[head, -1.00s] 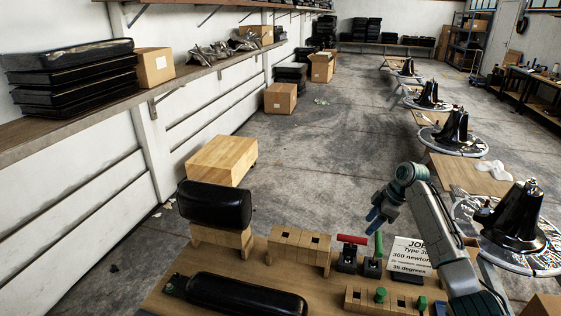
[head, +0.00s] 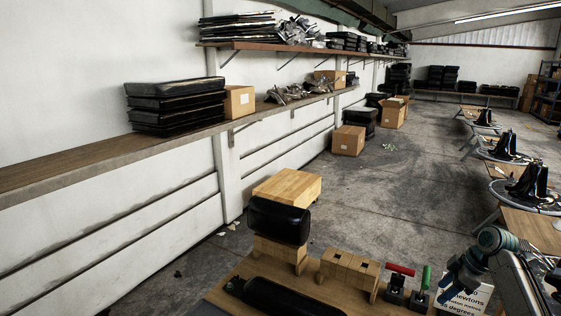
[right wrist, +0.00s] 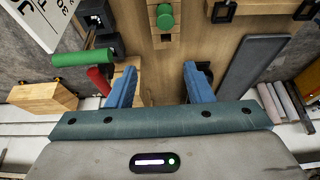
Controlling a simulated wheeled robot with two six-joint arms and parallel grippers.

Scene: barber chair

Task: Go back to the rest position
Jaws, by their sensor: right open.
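My right gripper (head: 455,283) is at the lower right of the head view, in front of the white printed sign (head: 468,297), which it partly hides. In the right wrist view its two blue fingers (right wrist: 160,84) are spread apart with nothing between them. Below them is the wooden workbench (right wrist: 150,60). The red-handled tool (head: 400,270) and green-handled tool (head: 424,284) stand on the bench left of the gripper in the head view. My left gripper does not show in any view.
A black cushion (head: 279,220) rests on a wooden block at the bench's back left. A long black pad (head: 275,297) lies in front. A slotted wooden block (head: 348,270) stands beside. A wall shelf (head: 110,155) runs along the left.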

